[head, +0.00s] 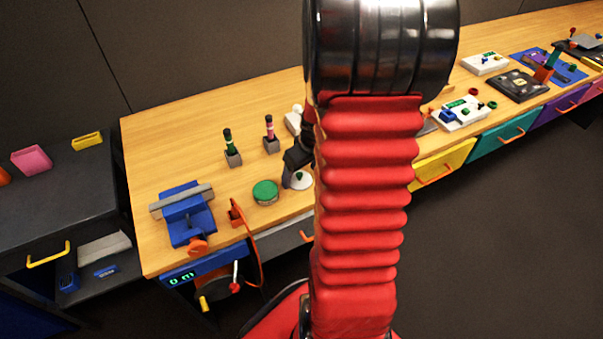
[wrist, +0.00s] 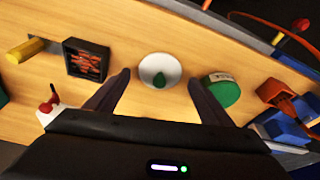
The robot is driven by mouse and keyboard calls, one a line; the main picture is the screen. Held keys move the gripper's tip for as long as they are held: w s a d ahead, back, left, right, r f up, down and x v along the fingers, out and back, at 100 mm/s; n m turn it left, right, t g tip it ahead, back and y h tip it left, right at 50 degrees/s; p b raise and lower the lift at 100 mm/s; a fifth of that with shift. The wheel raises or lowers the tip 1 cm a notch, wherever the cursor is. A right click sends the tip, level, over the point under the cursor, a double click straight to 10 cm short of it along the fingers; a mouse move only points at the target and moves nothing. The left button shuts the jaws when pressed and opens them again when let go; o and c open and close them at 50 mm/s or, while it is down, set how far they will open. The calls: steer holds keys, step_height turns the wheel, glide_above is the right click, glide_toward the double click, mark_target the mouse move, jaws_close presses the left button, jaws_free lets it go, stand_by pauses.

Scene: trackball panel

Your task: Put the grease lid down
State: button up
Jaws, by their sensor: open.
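A white round disc with a dark green knob, which looks like the grease lid (wrist: 151,82), lies knob-up on the wooden bench in the wrist view. It also shows in the head view (head: 301,181), partly behind my arm. A round green tin (wrist: 222,91) with a pale label stands just right of the lid in the wrist view, and left of it in the head view (head: 265,191). My gripper (wrist: 157,78) is open and empty, its two dark fingers spread on either side of the lid in the picture. How high the fingertips are above the bench is hard to tell.
A blue vise (head: 187,214) stands at the bench's left end. Two upright handled tools (head: 232,149) stand behind the tin. A black grilled box (wrist: 86,60) and a yellow cylinder (wrist: 24,50) lie left of the lid in the wrist view. The bench's front edge is close.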

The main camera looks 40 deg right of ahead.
steer(key=v, duration=1.1)
stand_by(0.6)
steer(key=a+r+t, duration=0.1)
steer(key=a+r, duration=0.3)
steer(key=a, duration=0.4)
steer(key=a+r, duration=0.4)
steer(key=a, duration=0.3)
steer(key=s+a+r, duration=0.2)
steer(key=s+a, duration=0.1)
steer(key=a, duration=0.3)
steer(key=s+a+r+n+t, duration=0.1)
steer(key=s+a+r, duration=0.1)
steer(key=a, duration=0.4)
steer(key=shift+s+r+t, duration=0.3)
steer(key=shift+s+r, duration=0.1)
steer(key=shift+s, duration=0.45)
